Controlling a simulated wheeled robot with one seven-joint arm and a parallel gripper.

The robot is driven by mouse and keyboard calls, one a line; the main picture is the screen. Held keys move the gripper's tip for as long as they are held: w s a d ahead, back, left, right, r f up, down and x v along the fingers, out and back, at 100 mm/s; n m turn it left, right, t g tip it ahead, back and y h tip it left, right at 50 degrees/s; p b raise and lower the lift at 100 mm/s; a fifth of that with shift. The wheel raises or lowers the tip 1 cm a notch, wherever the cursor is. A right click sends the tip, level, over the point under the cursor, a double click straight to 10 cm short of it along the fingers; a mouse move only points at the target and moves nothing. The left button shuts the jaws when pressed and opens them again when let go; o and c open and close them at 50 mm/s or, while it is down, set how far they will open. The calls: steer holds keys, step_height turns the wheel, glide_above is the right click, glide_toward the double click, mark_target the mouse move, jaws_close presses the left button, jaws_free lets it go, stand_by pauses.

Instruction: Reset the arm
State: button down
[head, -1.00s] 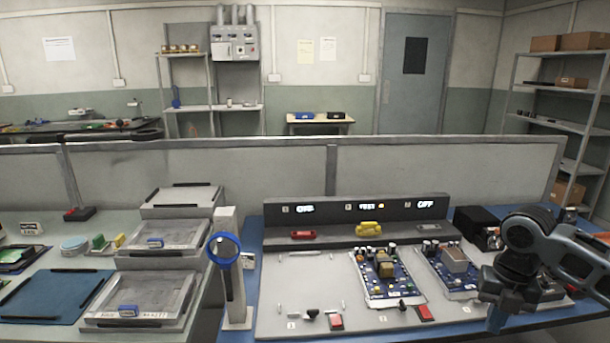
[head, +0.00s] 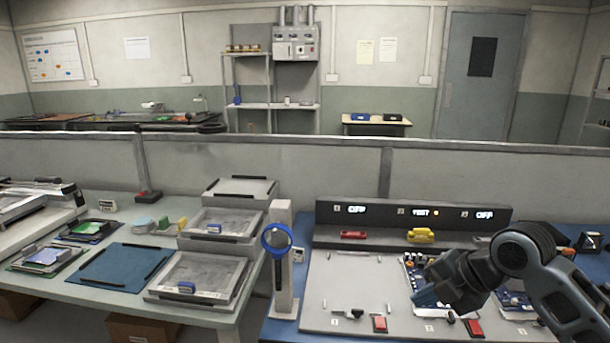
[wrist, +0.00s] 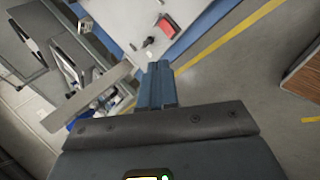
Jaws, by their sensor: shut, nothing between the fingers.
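My gripper (head: 424,297) is at the right in the head view, above the test bench and in front of a blue circuit board (head: 411,268), which it partly hides. Its fingers are together and hold nothing. In the wrist view the shut fingers (wrist: 157,75) point up the picture, with the bench's pale panel and a red switch (wrist: 166,25) beyond them. My arm comes in from the lower right of the head view.
A grey panel (head: 340,280) lies on the blue bench beneath a console (head: 414,216) with lit displays. A white post with a blue ring (head: 277,237) stands at the panel's left. Trays (head: 196,275) and a blue mat (head: 121,268) fill the left table. The floor with a yellow line (wrist: 225,40) is clear.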

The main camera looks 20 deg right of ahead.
steer(key=w+a+r+m+t+y, duration=0.1)
steer(key=w+a+r+m+t, duration=0.15)
steer(key=a, duration=0.45)
steer(key=w+a+r+m+t+y, duration=0.1)
steer(key=w+a+r+m+t, duration=0.1)
steer(key=a+m, duration=0.3)
steer(key=w+a+r+m+t, duration=0.2)
steer(key=a+r+t, duration=0.1)
steer(key=a, duration=0.5)
steer(key=s+a+f+m+t+h, duration=0.1)
steer(key=s+a+f+m+t, duration=0.1)
steer(key=s+a+m, duration=0.25)
steer(key=s+a+f+m+g+h, duration=0.15)
steer(key=s+f+m, duration=0.25)
steer(key=s, duration=0.5)
steer(key=s+f+m+h, duration=0.3)
steer(key=s+m, duration=0.1)
steer(key=s, duration=0.5)
steer(key=s+d+r, duration=0.1)
steer(key=s+d, duration=0.2)
steer(key=s, duration=0.6)
steer(key=s+d+r+y, duration=0.1)
steer(key=s+d, duration=0.2)
steer(key=s, duration=0.7)
steer(key=shift+d+r+n, duration=0.15)
steer(key=shift+r+n, duration=0.25)
